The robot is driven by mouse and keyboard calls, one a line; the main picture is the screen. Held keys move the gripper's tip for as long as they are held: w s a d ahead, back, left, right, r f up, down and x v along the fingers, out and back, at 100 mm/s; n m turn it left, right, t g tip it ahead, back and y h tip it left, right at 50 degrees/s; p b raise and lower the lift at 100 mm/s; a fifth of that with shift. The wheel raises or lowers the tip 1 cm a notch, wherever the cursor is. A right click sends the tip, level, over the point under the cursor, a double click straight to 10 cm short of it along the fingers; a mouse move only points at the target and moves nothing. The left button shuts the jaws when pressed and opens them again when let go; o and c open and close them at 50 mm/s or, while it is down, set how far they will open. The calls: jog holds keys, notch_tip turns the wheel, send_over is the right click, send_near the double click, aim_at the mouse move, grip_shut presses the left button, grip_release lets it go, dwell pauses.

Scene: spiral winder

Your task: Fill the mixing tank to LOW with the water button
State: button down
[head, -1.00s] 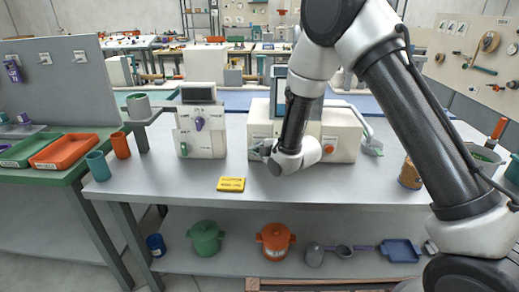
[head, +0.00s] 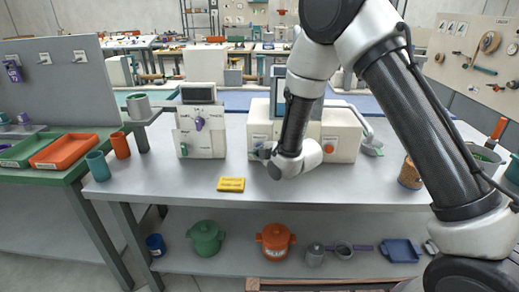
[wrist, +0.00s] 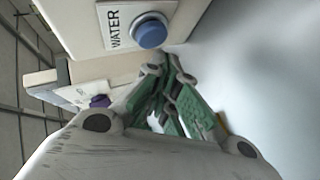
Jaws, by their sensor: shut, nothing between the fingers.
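The blue round water button (wrist: 150,32) sits beside a "WATER" label on a cream panel in the wrist view. My gripper (wrist: 162,68) is shut and empty, its fingertips close to the button's lower edge in that picture. I cannot tell whether they touch it. In the head view, my gripper (head: 263,152) is at the lower left front of a cream machine (head: 344,141) with a dark screen (head: 278,90). My wrist hides part of that front, and the water button cannot be made out there. No tank level or LOW mark is readable, and I cannot identify the mixing tank.
A second cream unit (head: 196,140) with a purple knob (head: 199,123) stands left of the machine. An orange button (head: 329,148) is on the machine's right front. A yellow block (head: 231,184) lies on the grey bench (head: 300,190). A small bowl (head: 371,148) stands right of the machine.

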jog(key=shift+s+a, duration=0.1)
jog(key=shift+s, duration=2.4)
jog(key=s+d+r+m+g+h, duration=0.1)
jog(key=s+d+r+m+h, duration=0.15)
jog(key=d+r+m, duration=0.6)
jog(key=s+d+r+m+g+h, duration=0.1)
jog(key=s+d+r+m+h, duration=0.15)
jog(key=d+r, duration=0.95)
jog(key=s+d+r+m+g+h, duration=0.1)
jog(key=s+d+m+g, duration=0.1)
jog(key=s+d+m, duration=0.3)
jog(key=s+d+r+m+g+h, duration=0.2)
jog(key=s+d+m, duration=0.3)
jog(key=s+d, duration=0.8)
jog(key=s, duration=0.8)
jog(key=shift+d+m, duration=0.15)
jog(key=shift+m, duration=0.25)
jog(key=shift+r, duration=0.1)
